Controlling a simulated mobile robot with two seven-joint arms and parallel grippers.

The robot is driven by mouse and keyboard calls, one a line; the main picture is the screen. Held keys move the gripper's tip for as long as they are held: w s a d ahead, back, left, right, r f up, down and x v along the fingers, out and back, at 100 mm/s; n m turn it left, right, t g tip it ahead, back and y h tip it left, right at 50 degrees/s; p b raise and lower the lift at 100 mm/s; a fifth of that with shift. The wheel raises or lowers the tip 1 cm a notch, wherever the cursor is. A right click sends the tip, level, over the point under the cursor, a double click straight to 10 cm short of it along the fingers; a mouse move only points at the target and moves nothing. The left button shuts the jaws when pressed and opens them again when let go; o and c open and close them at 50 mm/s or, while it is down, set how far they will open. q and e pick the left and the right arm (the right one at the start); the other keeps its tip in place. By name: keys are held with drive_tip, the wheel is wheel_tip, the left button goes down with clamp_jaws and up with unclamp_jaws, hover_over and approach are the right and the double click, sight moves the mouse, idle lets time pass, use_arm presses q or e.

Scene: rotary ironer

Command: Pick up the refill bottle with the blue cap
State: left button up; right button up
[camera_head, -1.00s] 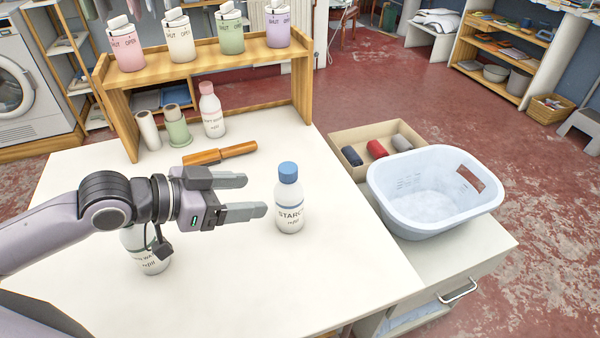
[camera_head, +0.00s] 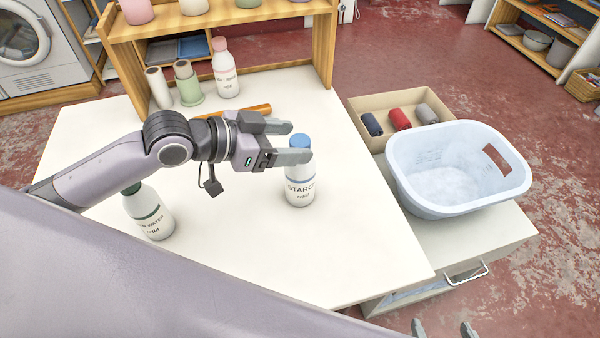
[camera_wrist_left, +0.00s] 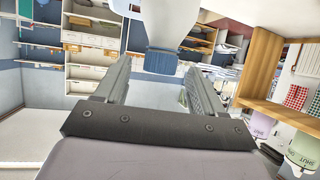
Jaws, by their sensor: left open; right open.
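The refill bottle with the blue cap (camera_head: 300,187), white and labelled STARCH, stands upright on the white table (camera_head: 245,255). My left gripper (camera_head: 301,141) is open and empty, its fingers pointing right at cap height. Its fingertips lie close to the blue cap, one on the far side and one on the near side; contact cannot be told. In the left wrist view, the bottle (camera_wrist_left: 160,30) shows at the top, between and just beyond the open fingertips (camera_wrist_left: 160,72). Only the fingertips of my right gripper (camera_head: 444,328) show at the bottom edge, apart and empty.
A green-capped bottle (camera_head: 152,214) stands left, below my left arm. A pink-capped bottle (camera_head: 226,75), spools (camera_head: 188,86) and an orange-handled tool (camera_head: 258,110) are behind, near the wooden shelf (camera_head: 325,60). A white basin (camera_head: 412,170) and a box of rolls (camera_head: 362,105) are right.

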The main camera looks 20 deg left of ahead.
use_arm(q)
drive_tip(key=shift+x, duration=1.35)
clamp_jaws()
